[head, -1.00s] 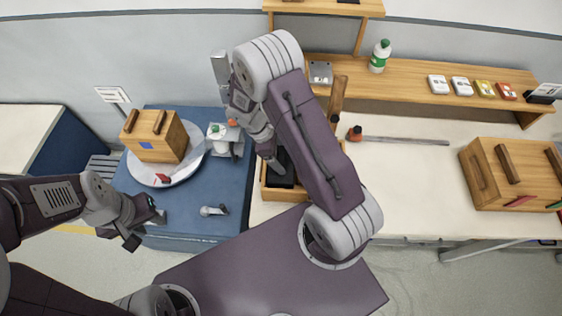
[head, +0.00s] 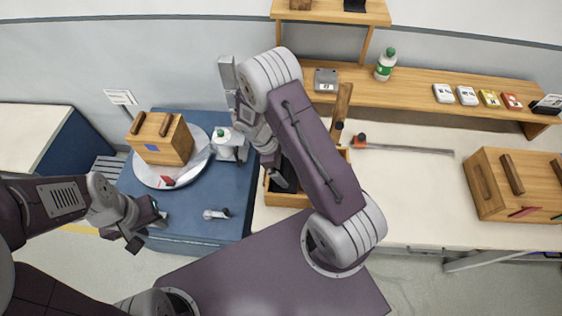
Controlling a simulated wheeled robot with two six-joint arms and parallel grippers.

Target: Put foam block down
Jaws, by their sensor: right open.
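A wooden tray (head: 288,200) stands on the white bench, partly hidden behind my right arm. A dark block (head: 291,173), which may be the foam block, shows inside the tray, mostly covered by the arm and gripper. My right gripper (head: 278,176) points down over the tray beside the dark block and is open. I cannot tell whether it touches the block. My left gripper (head: 148,231) is at the front edge of the blue table, its fingers apart with nothing between them.
A wooden box (head: 161,140) sits on a round plate (head: 197,168) on the blue table (head: 235,190). Another wooden box (head: 487,200) is at the right of the bench. The bench between the tray and right box is mostly clear.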

